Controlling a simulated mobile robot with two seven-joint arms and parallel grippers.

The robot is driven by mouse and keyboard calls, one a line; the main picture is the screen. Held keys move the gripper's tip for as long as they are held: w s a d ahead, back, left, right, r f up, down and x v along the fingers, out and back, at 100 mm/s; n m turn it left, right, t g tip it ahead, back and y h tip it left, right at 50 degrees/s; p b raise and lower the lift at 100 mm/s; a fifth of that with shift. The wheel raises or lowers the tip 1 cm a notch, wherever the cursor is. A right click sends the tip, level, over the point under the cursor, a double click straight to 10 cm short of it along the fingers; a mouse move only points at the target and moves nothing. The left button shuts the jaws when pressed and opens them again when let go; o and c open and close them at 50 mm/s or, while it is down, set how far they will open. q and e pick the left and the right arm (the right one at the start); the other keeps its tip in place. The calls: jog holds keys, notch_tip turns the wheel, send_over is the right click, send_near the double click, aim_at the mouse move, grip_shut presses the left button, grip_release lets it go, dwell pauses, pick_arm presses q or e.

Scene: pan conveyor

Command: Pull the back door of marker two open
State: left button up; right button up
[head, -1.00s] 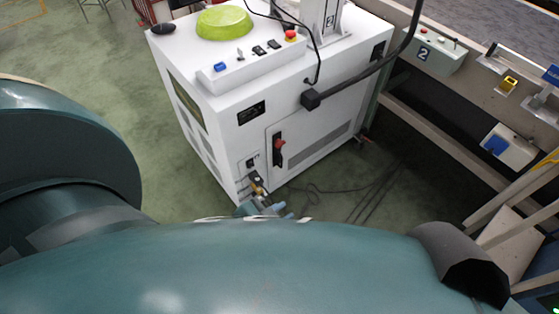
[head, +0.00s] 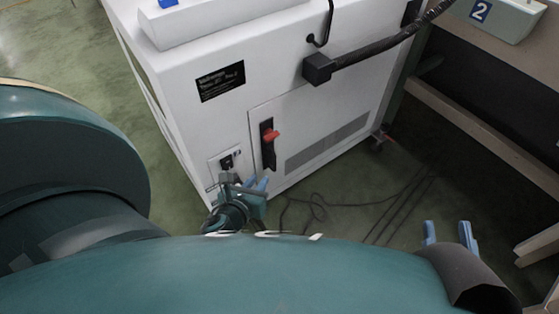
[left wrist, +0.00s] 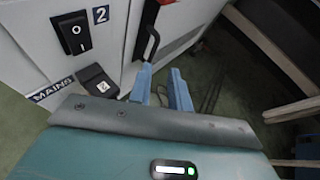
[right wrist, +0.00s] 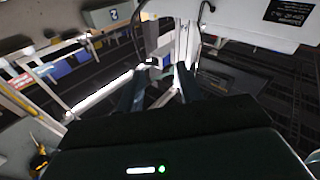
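Marker two is the white cabinet (head: 215,120), with a "2" label (left wrist: 101,14) beside its mains switch in the left wrist view. Its back door (head: 325,125) looks shut. The door's black handle with a red part (head: 268,145) is upright near the door's left edge; the black handle (left wrist: 153,43) also shows in the left wrist view. My left gripper (head: 257,188) is open and empty, just below the handle and in front of the cabinet; its fingertips (left wrist: 160,78) seem apart from the handle. My right gripper (head: 449,236) is open and empty, away to the right over the floor.
A thick black cable (head: 390,45) runs from a box on the cabinet to the upper right. Loose cables (head: 320,205) lie on the floor before the door. A bench frame with a beam (head: 490,130) stands to the right. Floor between them is mostly free.

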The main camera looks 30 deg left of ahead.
pick_arm(q)
jog(key=shift+m, duration=0.8)
jog(key=b+x, duration=0.1)
jog(key=x, duration=0.4)
jog(key=b+x, duration=0.2)
jog(key=x, duration=0.3)
jog(key=b+x, duration=0.1)
jog(key=x, duration=0.4)
jog(key=shift+s+a+f+b, duration=0.15)
jog(key=shift+s+f+b, duration=0.1)
jog(key=shift+f+b, duration=0.1)
pick_arm(e)
jog(key=shift+w+a+f+m+t+y, duration=0.3)
jog(key=shift+w+a+f+m+y, duration=0.1)
jog(key=shift+a+y, duration=0.15)
jog(key=shift+r, duration=0.2)
pick_arm(q)
grip_shut()
pick_arm(e)
jog(key=shift+r, duration=0.1)
